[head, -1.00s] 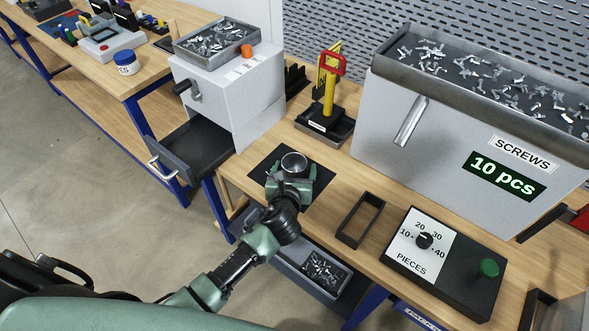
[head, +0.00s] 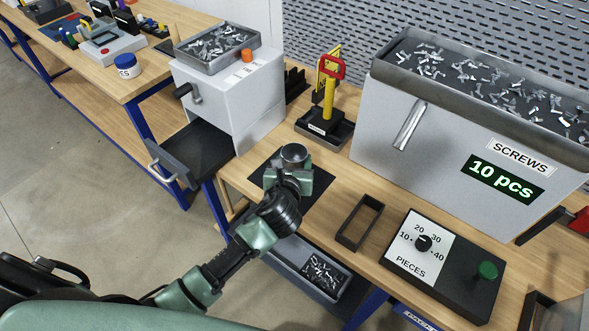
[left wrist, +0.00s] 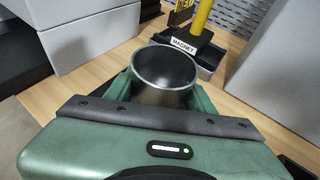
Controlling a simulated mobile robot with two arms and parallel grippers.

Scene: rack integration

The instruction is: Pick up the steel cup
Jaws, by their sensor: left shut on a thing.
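The steel cup (head: 294,154) is a round grey metal cup with an open, empty-looking top. It is over the dark mat (head: 321,184) on the wooden bench. My left gripper (head: 291,172) is shut on the cup, with its green fingers on either side. The left wrist view shows the cup (left wrist: 164,72) upright between the fingers of the left gripper (left wrist: 165,98). The cup's base is hidden, so I cannot tell whether it touches the mat. My right gripper is not in view.
The magnet stand (head: 326,108) is behind the cup. The screw dispenser (head: 420,130) is to the right, with a black frame (head: 360,222) and a dial box (head: 440,265) before it. A white crank box (head: 230,95) and open drawer (head: 190,155) are left.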

